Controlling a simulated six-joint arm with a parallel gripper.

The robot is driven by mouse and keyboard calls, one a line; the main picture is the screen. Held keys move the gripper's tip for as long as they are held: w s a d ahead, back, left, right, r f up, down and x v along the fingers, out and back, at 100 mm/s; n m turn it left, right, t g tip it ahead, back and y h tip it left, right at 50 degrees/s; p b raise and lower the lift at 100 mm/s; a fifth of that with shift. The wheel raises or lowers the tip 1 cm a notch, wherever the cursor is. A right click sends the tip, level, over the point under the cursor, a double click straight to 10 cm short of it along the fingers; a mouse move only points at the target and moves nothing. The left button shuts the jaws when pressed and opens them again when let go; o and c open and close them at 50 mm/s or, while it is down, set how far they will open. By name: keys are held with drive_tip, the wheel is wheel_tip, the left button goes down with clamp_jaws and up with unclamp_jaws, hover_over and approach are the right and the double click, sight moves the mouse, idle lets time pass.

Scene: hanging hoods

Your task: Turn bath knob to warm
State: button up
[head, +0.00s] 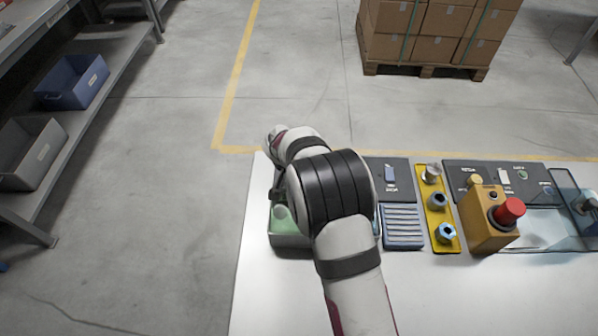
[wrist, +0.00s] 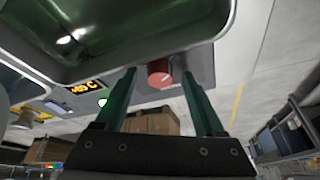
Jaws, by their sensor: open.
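The bath, a green-lined basin (head: 288,241), sits at the left end of the white table, partly covered by my arm. In the wrist view the basin (wrist: 130,40) fills the top. A red round knob (wrist: 158,73) sits on the grey panel beside the basin. My gripper (wrist: 158,76) is open, its two green fingers on either side of the knob with gaps showing; I cannot tell whether they touch it. An amber display (wrist: 88,88) ending in C is left of the knob; its digits are hard to read. The head view hides the knob behind my arm.
Right of the bath stand a blue ribbed block (head: 403,227), a yellow plate with fittings (head: 437,210), an orange box with a red button (head: 490,220) and a clear tray (head: 550,225). Shelves with bins (head: 72,82) and stacked boxes (head: 435,32) stand away from the table.

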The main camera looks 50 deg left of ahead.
clamp_jaws()
drive_tip(key=shift+r+n, duration=0.1)
drive_tip(key=shift+n, duration=0.2)
drive_tip(key=n+y, duration=0.1)
drive_tip(key=n, duration=0.1)
drive_tip(key=n+g, duration=0.1)
drive_tip(key=n, duration=0.2)
drive_tip(key=shift+w+d+g+y, duration=0.2)
drive_tip(key=shift+g+y, duration=0.1)
drive_tip(key=shift+y, duration=0.1)
drive_tip(key=n+g, duration=0.1)
drive_tip(key=n, duration=0.2)
drive_tip(key=n+g, duration=0.1)
drive_tip(key=n, duration=0.2)
drive_tip(key=shift+w+y, duration=0.2)
drive_tip(key=shift+y, duration=0.2)
unclamp_jaws()
